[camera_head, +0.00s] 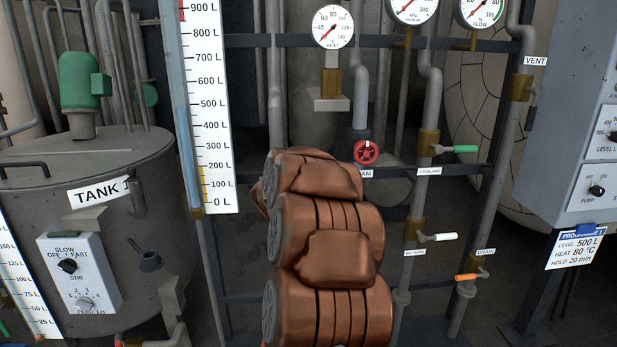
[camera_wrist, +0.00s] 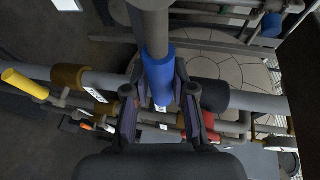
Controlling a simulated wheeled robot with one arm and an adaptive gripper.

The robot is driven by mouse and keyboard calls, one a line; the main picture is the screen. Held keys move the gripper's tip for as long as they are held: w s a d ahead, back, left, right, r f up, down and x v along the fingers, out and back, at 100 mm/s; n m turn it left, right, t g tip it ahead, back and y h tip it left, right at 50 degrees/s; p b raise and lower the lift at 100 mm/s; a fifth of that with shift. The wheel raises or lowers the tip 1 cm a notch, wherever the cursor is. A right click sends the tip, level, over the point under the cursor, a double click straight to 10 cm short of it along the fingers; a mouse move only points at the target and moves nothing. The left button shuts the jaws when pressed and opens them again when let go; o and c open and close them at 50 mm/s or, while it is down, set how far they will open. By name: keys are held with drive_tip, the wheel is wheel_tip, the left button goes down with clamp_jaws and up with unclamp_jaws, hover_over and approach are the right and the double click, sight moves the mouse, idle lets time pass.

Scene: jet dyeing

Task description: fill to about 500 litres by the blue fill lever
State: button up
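The blue fill lever (camera_wrist: 160,82) shows in the wrist view, its blue sleeve on a grey rod between the fingers of my gripper (camera_wrist: 160,76). The fingers lie against both sides of the sleeve. The lever and gripper are hidden in the head view behind my copper-coloured arm. The level scale (camera_head: 211,120) runs from 0 to 900 L, with the sight tube (camera_head: 181,120) on its left. A bluer column seems to reach near the 500 L mark, but its top is hard to read. A card (camera_head: 575,246) reads level 500 L.
The dosing tank (camera_head: 90,165) stands at left. Gauges (camera_head: 333,27) line the top. Beside my arm are a red valve wheel (camera_head: 366,152), a green cooling lever (camera_head: 465,149), a white return lever (camera_head: 445,237) and an orange drain lever (camera_head: 466,277). A control cabinet (camera_head: 560,120) is at right.

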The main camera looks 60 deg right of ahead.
drive_tip(key=o, duration=0.4)
drive_tip(key=shift+a, duration=0.1)
drive_tip(key=shift+v, duration=5.85)
drive_tip(key=shift+s, duration=0.1)
